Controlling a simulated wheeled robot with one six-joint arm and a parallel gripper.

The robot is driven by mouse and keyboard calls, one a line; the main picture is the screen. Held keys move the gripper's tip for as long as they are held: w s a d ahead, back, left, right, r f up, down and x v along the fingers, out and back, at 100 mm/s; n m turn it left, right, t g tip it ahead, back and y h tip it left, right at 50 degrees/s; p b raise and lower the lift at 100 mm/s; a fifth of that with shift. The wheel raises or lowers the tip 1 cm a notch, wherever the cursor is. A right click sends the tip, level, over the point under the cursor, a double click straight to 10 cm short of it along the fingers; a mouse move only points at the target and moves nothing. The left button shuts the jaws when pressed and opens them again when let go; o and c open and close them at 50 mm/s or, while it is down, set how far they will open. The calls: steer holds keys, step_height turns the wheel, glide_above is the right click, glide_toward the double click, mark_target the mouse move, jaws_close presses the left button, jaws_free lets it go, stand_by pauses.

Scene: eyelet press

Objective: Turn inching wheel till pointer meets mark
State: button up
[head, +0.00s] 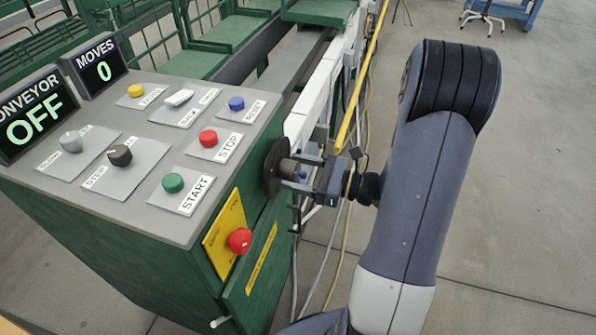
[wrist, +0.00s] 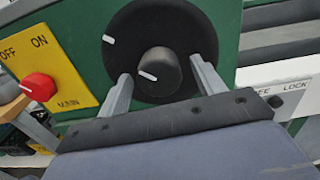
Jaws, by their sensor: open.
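The inching wheel shows in the wrist view as a dark round knob (wrist: 160,68) at the centre of a black disc (wrist: 185,32) on the green panel. A white pointer line (wrist: 148,76) is on the left of the knob's face. A white mark (wrist: 108,39) is on the disc's upper left; the pointer does not line up with it. In the head view the black disc (head: 271,166) is on the cabinet's right side. My gripper (head: 300,171) is open there, its fingers either side of the knob. In the wrist view gaps show between fingers and knob.
A red MAIN knob (wrist: 38,87) on a yellow plate is left of the wheel. The cabinet top (head: 128,195) carries several buttons and switches. The displays read CONVEYOR OFF (head: 33,125) and MOVES 0 (head: 100,67). A white LOCK strip (wrist: 275,75) is at right.

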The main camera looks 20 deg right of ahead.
steer(key=v, duration=1)
steer(key=shift+s+d, duration=0.2)
steer(key=shift+d, duration=0.1)
steer(key=shift+w+a, duration=0.1)
steer(key=shift+a, duration=0.05)
stand_by(0.4)
steer(key=x, duration=1)
steer(key=shift+w+a, duration=0.15)
steer(key=shift+a, duration=0.05)
